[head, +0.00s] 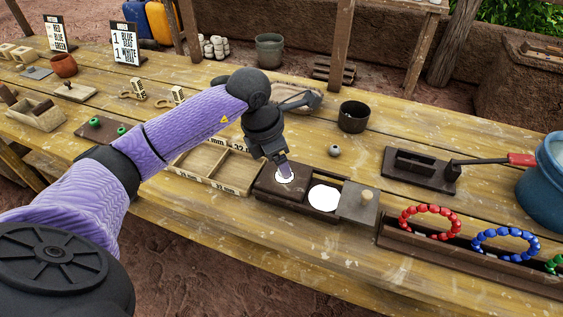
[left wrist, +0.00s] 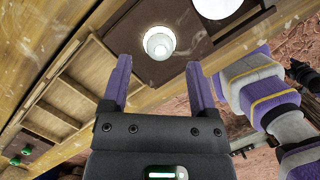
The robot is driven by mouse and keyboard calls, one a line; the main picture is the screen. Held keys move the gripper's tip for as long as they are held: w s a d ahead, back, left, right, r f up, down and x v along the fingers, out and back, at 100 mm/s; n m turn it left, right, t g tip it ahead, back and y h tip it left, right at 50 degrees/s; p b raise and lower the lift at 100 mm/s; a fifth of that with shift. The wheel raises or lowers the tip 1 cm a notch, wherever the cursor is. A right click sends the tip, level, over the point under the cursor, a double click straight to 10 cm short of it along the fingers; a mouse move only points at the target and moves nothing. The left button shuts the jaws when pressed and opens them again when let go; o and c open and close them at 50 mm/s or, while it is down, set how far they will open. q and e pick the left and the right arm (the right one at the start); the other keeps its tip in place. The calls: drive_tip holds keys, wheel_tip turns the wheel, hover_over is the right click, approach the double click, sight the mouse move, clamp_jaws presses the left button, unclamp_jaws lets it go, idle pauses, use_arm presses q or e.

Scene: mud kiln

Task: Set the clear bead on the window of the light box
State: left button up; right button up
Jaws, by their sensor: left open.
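The dark light box (head: 265,188) sits at the table's front edge, with two bright round windows. Its right window (head: 323,198) is bare in the head view. My left gripper (head: 283,173) points down over the left window and partly hides it. In the left wrist view its fingers (left wrist: 158,62) are open, one to each side. A pale, see-through round bead (left wrist: 159,46) shows on the bright left window, between the fingertips and a little beyond them. Neither finger appears to touch it. My right gripper is not in view.
A wooden divided tray (head: 205,160) lies left of the box. A small grey ball (head: 334,150) and a dark cup (head: 353,116) stand behind it. Red (head: 430,222) and blue (head: 505,245) bead rings stand in a rack at right. A red-handled lever tool (head: 420,170) is behind the rack.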

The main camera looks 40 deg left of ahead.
use_arm(q)
drive_tip(key=p+v, duration=0.2)
drive_tip(key=v, duration=0.7)
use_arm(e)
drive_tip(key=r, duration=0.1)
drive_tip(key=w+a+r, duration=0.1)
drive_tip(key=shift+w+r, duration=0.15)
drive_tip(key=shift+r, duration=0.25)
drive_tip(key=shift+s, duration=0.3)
